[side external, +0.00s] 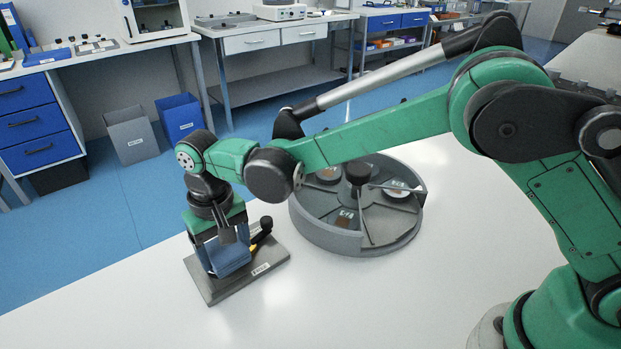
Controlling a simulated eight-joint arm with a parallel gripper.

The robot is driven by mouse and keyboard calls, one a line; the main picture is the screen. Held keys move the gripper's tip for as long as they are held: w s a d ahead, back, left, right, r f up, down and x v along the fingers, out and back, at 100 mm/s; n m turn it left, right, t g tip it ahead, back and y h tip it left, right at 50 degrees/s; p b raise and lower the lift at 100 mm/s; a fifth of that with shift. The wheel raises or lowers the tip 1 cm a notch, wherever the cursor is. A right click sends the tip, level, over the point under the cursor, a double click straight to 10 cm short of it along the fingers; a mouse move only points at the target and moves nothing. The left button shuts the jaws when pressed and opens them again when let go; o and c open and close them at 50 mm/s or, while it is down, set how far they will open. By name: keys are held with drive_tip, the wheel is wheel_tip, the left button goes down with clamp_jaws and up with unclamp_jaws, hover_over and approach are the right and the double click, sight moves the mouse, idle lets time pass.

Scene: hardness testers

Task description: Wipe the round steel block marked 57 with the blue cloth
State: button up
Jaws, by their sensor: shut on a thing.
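My gripper (222,254) points down above a grey plate (217,291) on the white table, left of the round tray. It is shut on the blue cloth (229,266), which hangs between its fingers, low over the plate. I cannot tell whether the cloth touches the plate. The round grey tray (345,240) has compartments holding round blocks, among them one at its right (397,192) and one at its upper left (329,174). The markings are too small to read, so I cannot tell which block is 57. My arm hides part of the tray.
A black-and-yellow handled item (262,231) lies on the plate, right beside my gripper. A dark knob (358,172) stands up at the tray's middle. The white table (330,305) is clear in front of the plate and tray. Benches and bins stand beyond, on the floor.

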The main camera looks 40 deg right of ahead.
drive_tip(key=shift+s+d, duration=0.25)
drive_tip(key=shift+s, duration=0.35)
drive_tip(key=shift+w+a, duration=0.25)
drive_tip(key=shift+w, duration=0.4)
drive_tip(key=shift+w+a, duration=0.25)
drive_tip(key=shift+w, duration=0.45)
drive_tip(key=shift+w+a, duration=0.25)
drive_tip(key=shift+w, duration=0.4)
drive_tip(key=shift+s+d, duration=0.25)
drive_tip(key=shift+s, duration=0.45)
drive_tip(key=shift+s+d, duration=0.25)
drive_tip(key=shift+s, duration=0.4)
drive_tip(key=shift+s+d, duration=0.25)
drive_tip(key=shift+s, duration=0.45)
drive_tip(key=shift+w+a, duration=0.25)
drive_tip(key=shift+w, duration=0.45)
drive_tip(key=shift+w+a, duration=0.25)
drive_tip(key=shift+w, duration=0.5)
drive_tip(key=shift+w+a, duration=0.25)
drive_tip(key=shift+w, duration=0.45)
wheel_tip(320, 180, up, 8)
drive_tip(key=shift+s, duration=0.1)
